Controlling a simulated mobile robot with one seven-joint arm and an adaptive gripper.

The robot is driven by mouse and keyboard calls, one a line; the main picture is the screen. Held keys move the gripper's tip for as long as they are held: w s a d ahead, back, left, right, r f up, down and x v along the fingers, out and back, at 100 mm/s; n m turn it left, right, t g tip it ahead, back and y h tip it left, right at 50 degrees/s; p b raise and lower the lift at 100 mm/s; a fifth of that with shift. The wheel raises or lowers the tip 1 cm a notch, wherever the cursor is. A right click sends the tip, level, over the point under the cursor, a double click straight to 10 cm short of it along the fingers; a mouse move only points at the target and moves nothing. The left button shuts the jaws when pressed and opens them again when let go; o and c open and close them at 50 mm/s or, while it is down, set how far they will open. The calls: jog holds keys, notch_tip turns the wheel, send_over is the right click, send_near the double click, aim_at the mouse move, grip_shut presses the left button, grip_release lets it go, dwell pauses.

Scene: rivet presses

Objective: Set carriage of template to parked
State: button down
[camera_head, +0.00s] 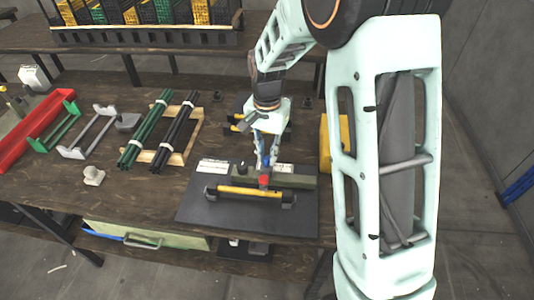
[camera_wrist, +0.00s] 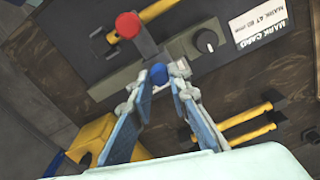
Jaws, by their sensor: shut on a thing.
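The template is a dark plate (camera_head: 205,213) on the workbench with an olive-grey rail (camera_head: 297,181) across it; the rail also shows in the wrist view (camera_wrist: 110,87). A carriage piece with a red knob (camera_head: 264,181) sits across the rail; the red knob is at the top of the wrist view (camera_wrist: 128,25). A small blue knob (camera_wrist: 158,73) is behind it. My gripper (camera_head: 266,163) is over the rail, its fingertips shut on the blue knob. The fingers partly hide the carriage. A black knob (camera_wrist: 205,41) stands on the rail.
A yellow bar (camera_head: 235,190) lies in black holders along the plate's front. White label cards (camera_head: 213,166) lie behind the rail. A yellow block (camera_head: 325,145) stands to the right. Green and black rod bundles (camera_head: 175,130) and several frames lie to the left.

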jog(key=d, duration=0.3)
jog(key=s+d, duration=0.1)
jog(key=d, duration=0.3)
jog(key=s+d, duration=0.1)
jog(key=d, duration=0.3)
jog(key=shift+s+d, duration=0.1)
jog(key=shift+d, duration=0.1)
jog(key=c, duration=1.8)
grip_release()
jog(key=shift+d, duration=0.1)
jog(key=shift+r, duration=0.2)
notch_tip(320, 180, up, 12)
jog(key=shift+f, duration=0.15)
